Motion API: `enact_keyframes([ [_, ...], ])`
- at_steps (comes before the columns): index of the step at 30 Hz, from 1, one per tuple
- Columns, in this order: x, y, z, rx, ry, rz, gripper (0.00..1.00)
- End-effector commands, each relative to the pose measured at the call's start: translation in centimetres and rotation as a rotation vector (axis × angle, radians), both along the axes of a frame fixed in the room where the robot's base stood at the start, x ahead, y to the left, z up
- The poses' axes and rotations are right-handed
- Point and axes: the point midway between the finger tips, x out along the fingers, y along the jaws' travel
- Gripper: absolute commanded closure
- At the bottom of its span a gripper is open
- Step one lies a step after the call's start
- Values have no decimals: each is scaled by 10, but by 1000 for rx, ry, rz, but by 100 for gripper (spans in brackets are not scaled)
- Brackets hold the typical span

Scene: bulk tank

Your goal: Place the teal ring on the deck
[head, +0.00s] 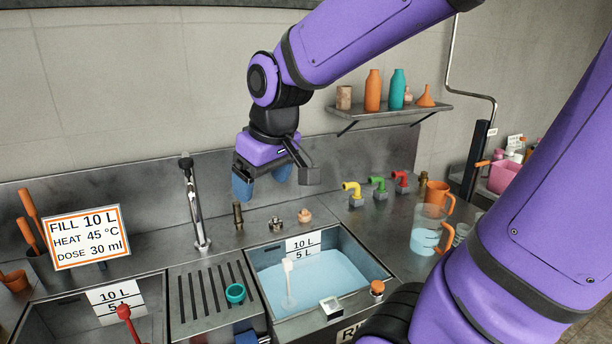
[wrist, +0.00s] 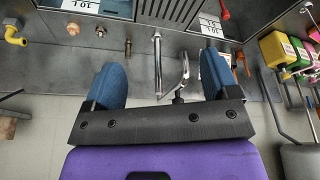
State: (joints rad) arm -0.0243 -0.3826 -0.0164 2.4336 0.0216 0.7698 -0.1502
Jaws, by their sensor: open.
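The teal ring (head: 235,293) sits on the slotted steel drainer (head: 196,310) between the two basins, near the drainer's right edge. It looks upright and nothing touches it. The steel deck (head: 262,222) runs behind the basins, with fittings standing on it. My gripper (head: 263,185) is open and empty, raised above the back of the deck, behind and above the ring. I cannot make out the ring in the wrist view.
A tap (head: 195,205) stands left of my gripper. The right basin (head: 390,270) holds pale blue water and a white dipper (head: 288,285). A sign (head: 87,238) stands at left. Coloured valves (head: 378,184) and a jug (head: 428,235) stand at right. A shelf (head: 395,112) is on the wall.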

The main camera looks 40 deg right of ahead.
Motion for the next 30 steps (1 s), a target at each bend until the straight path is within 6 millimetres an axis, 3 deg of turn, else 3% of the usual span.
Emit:
enact_keyframes([
  [6,-58,-2,29,18,-81,-73,19],
  [12,-95,-3,39,30,-126,-123,19],
  [18,-107,-3,40,34,-139,-142,19],
  [30,-107,-3,40,35,-139,-141,19],
])
